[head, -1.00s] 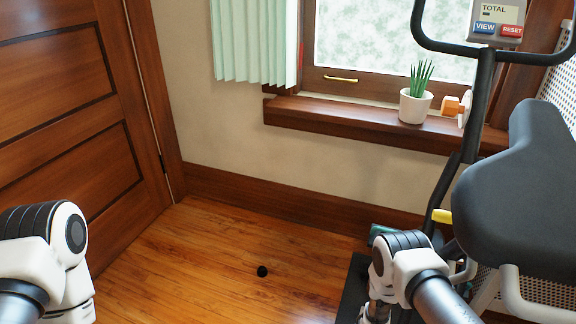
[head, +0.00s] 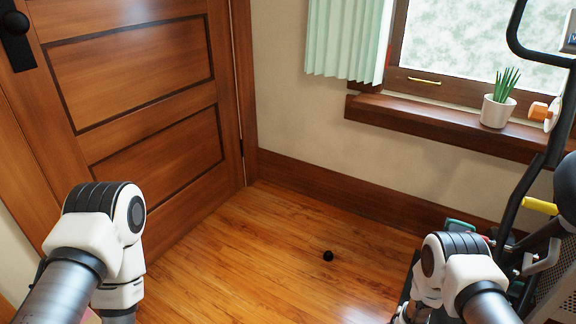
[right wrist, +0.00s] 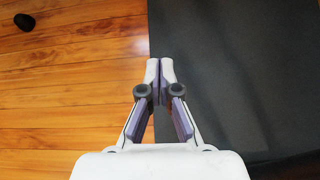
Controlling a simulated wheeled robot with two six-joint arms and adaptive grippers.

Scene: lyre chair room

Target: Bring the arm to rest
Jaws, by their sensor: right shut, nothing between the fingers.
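My right gripper (right wrist: 160,72) shows in the right wrist view, pointing down over the floor. Its two fingertips meet and nothing is between them. They are above the line between the wooden floor and a dark mat. In the head view, my right arm (head: 455,265) comes in at the lower right, beside the exercise machine; its gripper is not clearly visible there. My left arm (head: 100,235) is at the lower left, in front of the wooden door. The left gripper is out of view below the frame.
A small black ball-like object (head: 328,256) lies on the floor between the arms. The exercise machine (head: 535,195) stands close on the right, on the dark mat (right wrist: 235,70). A paneled door (head: 150,80) is on the left. A potted plant (head: 498,111) stands on the windowsill.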

